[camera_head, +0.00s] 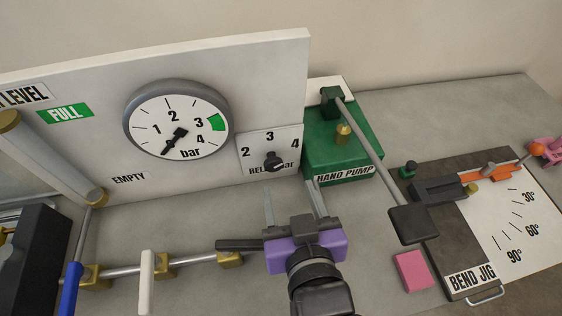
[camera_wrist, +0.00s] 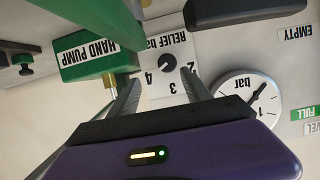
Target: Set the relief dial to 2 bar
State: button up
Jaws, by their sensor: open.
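The relief dial (camera_head: 272,161) is a small black knob on a white plate marked 2, 3 and 4, labelled RELIEF bar, low on the white panel. It also shows upside down in the wrist view (camera_wrist: 168,63). I cannot tell surely which number its pointer faces. My gripper (camera_head: 290,188) is open and empty, in front of and below the dial plate. In the wrist view its two fingers (camera_wrist: 160,78) reach towards the plate, one on each side of the knob in the picture, with no contact visible. The head view shows them apart from the knob.
A round gauge (camera_head: 176,120) left of the dial has its needle at the low end. The green hand pump (camera_head: 340,150) with its long lever stands close right. A bend jig (camera_head: 440,240) and pink block (camera_head: 412,271) lie further right. Pipes with valves (camera_head: 125,272) run at lower left.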

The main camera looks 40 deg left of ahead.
aim_at(274, 166)
jog(key=x, duration=0.5)
jog(key=s+a+x, duration=0.1)
jog(key=x, duration=0.2)
jog(key=shift+w+a+r+p, duration=0.1)
jog(key=shift+a+r+p, duration=0.1)
jog(key=shift+p, duration=0.1)
grip_shut()
jog(key=shift+n, duration=0.3)
